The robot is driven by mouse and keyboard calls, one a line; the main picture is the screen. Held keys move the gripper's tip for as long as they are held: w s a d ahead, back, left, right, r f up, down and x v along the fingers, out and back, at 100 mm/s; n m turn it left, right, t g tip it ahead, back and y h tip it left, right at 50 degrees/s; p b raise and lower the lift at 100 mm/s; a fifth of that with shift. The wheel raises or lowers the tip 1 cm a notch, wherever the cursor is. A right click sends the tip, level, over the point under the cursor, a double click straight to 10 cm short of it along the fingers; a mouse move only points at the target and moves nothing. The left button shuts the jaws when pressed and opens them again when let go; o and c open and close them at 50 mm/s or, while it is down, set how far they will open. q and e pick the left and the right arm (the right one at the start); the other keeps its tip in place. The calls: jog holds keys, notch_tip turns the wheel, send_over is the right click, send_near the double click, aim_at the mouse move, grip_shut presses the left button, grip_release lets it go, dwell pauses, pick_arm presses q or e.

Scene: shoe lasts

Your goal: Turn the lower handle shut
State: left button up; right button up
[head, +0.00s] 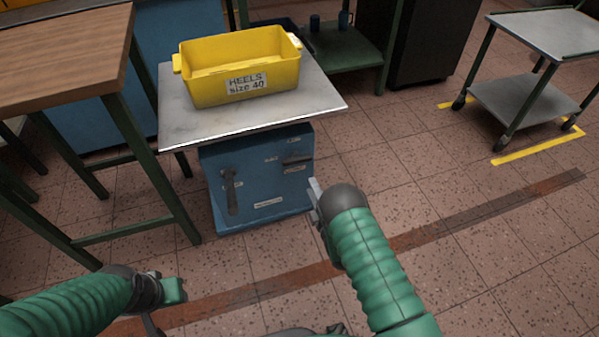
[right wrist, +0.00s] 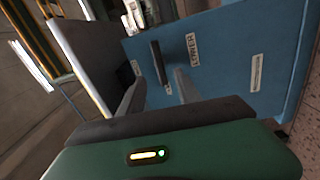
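A blue cabinet (head: 250,205) stands under a grey metal top. A dark horizontal handle (head: 297,159) is on the right of its front. In the right wrist view this handle (right wrist: 158,62) has a label reading LOWER beside it. A second dark handle (head: 231,190) hangs vertically on the left of the front. My right gripper (head: 316,188) is just in front of the cabinet's right side. Its fingers (right wrist: 158,95) are apart and empty, with the LOWER handle ahead between them; contact is not visible. My left gripper (head: 172,290) is low at left, away from the cabinet; its fingers are unclear.
A yellow bin (head: 240,68) labelled HEELS size 40 sits on the metal top (head: 180,119), whose edge overhangs the handles. A wooden table (head: 65,55) stands close at left. A grey trolley (head: 545,30) is at the far right. The floor right of the cabinet is clear.

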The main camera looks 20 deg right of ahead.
aim_at(298, 163)
jog(key=w+b, duration=0.1)
jog(key=w, duration=0.2)
jog(key=w+a+b, duration=0.1)
jog(key=w+b, duration=0.1)
jog(key=w, duration=0.2)
jog(key=w+b, duration=0.1)
jog(key=w, duration=0.3)
jog(key=shift+w+a+b, duration=0.1)
jog(key=shift+a+b, duration=0.05)
jog(key=shift+b, duration=0.2)
jog(key=shift+w+r, duration=0.15)
jog(key=shift+w, duration=0.05)
pick_arm(q)
jog(key=f, duration=0.5)
jog(key=shift+a+f, duration=0.4)
jog(key=shift+a, duration=0.1)
pick_arm(e)
jog(key=shift+c, duration=0.3)
jog(key=shift+a, duration=0.1)
jog(key=shift+c, duration=1.1)
grip_shut()
